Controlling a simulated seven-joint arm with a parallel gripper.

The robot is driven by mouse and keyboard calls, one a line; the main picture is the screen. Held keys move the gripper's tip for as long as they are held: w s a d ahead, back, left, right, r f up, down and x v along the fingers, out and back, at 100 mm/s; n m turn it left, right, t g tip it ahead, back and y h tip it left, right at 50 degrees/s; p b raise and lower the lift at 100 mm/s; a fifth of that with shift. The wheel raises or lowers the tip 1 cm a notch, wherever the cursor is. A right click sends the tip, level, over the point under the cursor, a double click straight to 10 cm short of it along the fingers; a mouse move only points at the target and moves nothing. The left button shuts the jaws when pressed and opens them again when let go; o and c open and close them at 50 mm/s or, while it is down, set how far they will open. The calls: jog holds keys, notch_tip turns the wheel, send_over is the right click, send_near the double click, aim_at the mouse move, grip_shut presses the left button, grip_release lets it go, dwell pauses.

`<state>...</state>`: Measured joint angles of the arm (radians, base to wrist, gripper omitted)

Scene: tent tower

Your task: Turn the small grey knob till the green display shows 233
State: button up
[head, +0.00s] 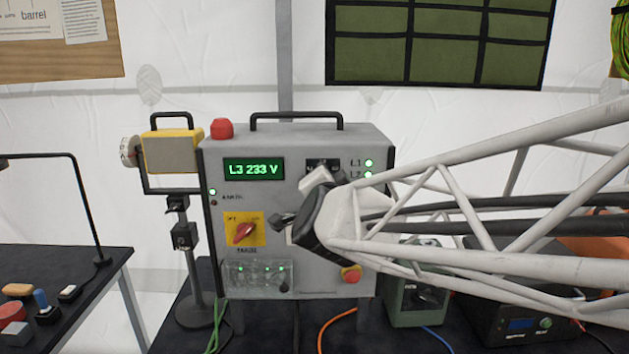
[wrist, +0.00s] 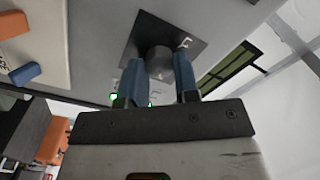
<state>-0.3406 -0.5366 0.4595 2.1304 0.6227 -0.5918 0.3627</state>
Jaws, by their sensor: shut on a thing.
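The green display (head: 253,169) on the grey control box (head: 320,142) reads "L3 233 V". My gripper reaches the front of the box from the right, and my wrist hides part of the panel in the head view. In the wrist view my gripper (wrist: 160,72) has its two blue fingers shut on the small grey knob (wrist: 159,60), one on each side. The knob sits on a dark square plate (wrist: 185,38). The knob itself is hidden behind my gripper in the head view.
A red and yellow rotary switch (head: 243,232) and a red stop button (head: 350,274) are on the same panel. A yellow lamp-like device (head: 170,152) stands to the left. A green-grey box (head: 415,300) stands at lower right.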

jog(key=o, duration=0.9)
jog(key=shift+o, duration=0.2)
jog(key=shift+s, duration=0.2)
jog(key=s, duration=0.7)
jog(key=shift+s, duration=0.25)
jog(key=shift+d+f, duration=0.1)
jog(key=shift+f, duration=0.05)
jog(key=s+d+f+n+g, duration=0.5)
jog(key=s+d+f+g, duration=0.2)
jog(key=s, duration=0.3)
jog(key=s+d+f+n+g, duration=0.5)
jog(key=s+d+f+g, duration=0.2)
jog(key=s+f, duration=0.3)
jog(key=shift+s+d+g+h, duration=0.2)
jog(key=shift+d+g+h, duration=0.1)
jog(key=shift+g, duration=0.5)
